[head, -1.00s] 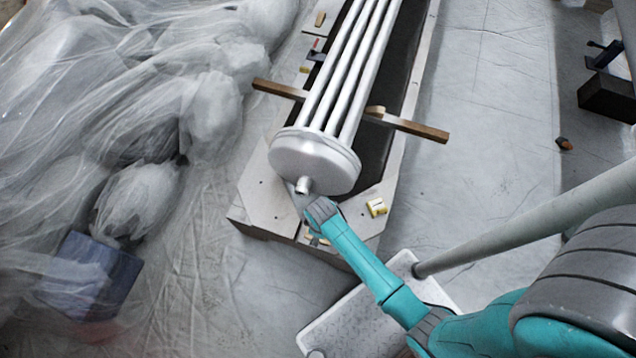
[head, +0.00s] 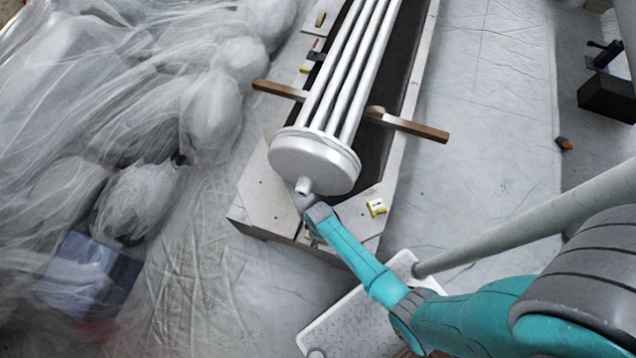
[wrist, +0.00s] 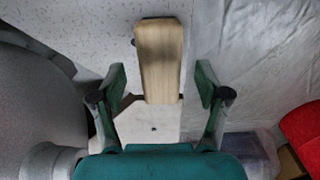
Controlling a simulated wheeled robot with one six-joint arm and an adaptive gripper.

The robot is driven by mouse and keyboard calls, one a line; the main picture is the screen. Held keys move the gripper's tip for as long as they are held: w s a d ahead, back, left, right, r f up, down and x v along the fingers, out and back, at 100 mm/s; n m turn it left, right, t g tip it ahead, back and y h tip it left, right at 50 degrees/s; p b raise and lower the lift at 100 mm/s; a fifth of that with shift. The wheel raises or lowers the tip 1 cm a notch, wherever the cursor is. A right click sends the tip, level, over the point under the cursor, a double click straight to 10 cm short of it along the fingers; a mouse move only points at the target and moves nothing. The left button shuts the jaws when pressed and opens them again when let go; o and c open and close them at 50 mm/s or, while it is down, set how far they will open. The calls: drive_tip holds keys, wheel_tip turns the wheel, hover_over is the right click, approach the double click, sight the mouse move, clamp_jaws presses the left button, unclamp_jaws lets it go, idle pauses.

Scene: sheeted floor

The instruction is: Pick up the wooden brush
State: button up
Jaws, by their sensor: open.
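The wooden brush (wrist: 160,60) shows in the wrist view as a pale, long wooden block with a darker far edge. Its near end lies between the two fingers of my gripper (wrist: 161,78), with a gap on each side. My gripper is open and holds nothing. In the head view my arm reaches to the near end of the long frame, below the round flange; the gripper and brush are mostly hidden there behind my wrist.
A metal tube bundle with a round flange (head: 314,162) lies over the long frame (head: 262,208), close to my wrist. A wooden bar (head: 420,129) crosses under it. Plastic sheeting (head: 120,110) covers the left; floor at right is mostly clear.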

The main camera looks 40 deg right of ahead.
drive_tip(key=shift+f, duration=1)
drive_tip(key=c, duration=1.4)
wheel_tip(320, 180, up, 10)
drive_tip(key=w+r+m, duration=0.6)
drive_tip(key=w+r, duration=1)
drive_tip(key=r, duration=0.1)
drive_tip(key=shift+w+a+r+m, duration=0.15)
drive_tip(key=shift+m, duration=0.25)
